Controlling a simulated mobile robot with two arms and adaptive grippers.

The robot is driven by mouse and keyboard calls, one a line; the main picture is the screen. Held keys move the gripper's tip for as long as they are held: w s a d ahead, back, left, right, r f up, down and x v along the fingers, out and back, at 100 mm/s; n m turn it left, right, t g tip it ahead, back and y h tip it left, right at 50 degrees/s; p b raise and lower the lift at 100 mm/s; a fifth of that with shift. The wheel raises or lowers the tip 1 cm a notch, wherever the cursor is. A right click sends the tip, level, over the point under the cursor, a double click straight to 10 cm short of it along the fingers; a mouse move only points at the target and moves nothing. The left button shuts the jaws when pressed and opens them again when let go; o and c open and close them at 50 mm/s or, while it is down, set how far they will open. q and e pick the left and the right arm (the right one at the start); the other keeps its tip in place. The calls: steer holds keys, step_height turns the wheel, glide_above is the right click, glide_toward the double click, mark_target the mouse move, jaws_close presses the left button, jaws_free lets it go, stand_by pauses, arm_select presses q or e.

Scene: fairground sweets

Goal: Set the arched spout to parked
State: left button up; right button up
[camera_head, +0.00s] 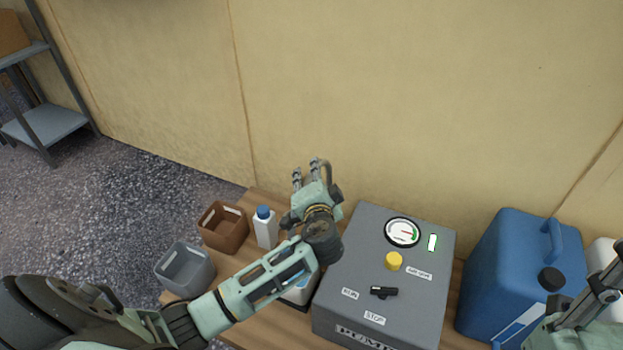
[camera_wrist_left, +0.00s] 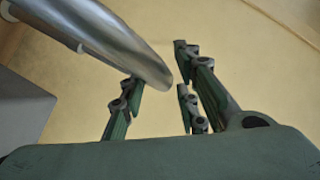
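The arched spout (camera_wrist_left: 118,42) is a shiny metal tube that curves in from the upper left of the left wrist view. Its rounded end reaches the gap between my left gripper's fingers, and I cannot tell whether it touches them. In the head view I cannot make out the spout; my left arm and gripper cover that area. My left gripper (camera_head: 308,168) is open, its fingers apart, behind the left side of the grey pump box (camera_head: 349,246). My right gripper (camera_head: 607,284) shows only partly at the right edge, and its opening is unclear.
The pump box carries a gauge (camera_head: 402,232), a yellow knob (camera_head: 394,261) and a black lever (camera_head: 384,292). A white bottle (camera_head: 265,231), brown bin (camera_head: 222,231) and grey bin (camera_head: 184,272) stand left. A blue canister (camera_head: 508,271) stands right. The wall (camera_head: 420,100) is close behind.

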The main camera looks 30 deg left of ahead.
arm_select(q)
steer(key=shift+w+a, duration=0.15)
steer(key=shift+w, duration=0.1)
steer(key=shift+f, duration=0.1)
jaws_close()
stand_by(0.3)
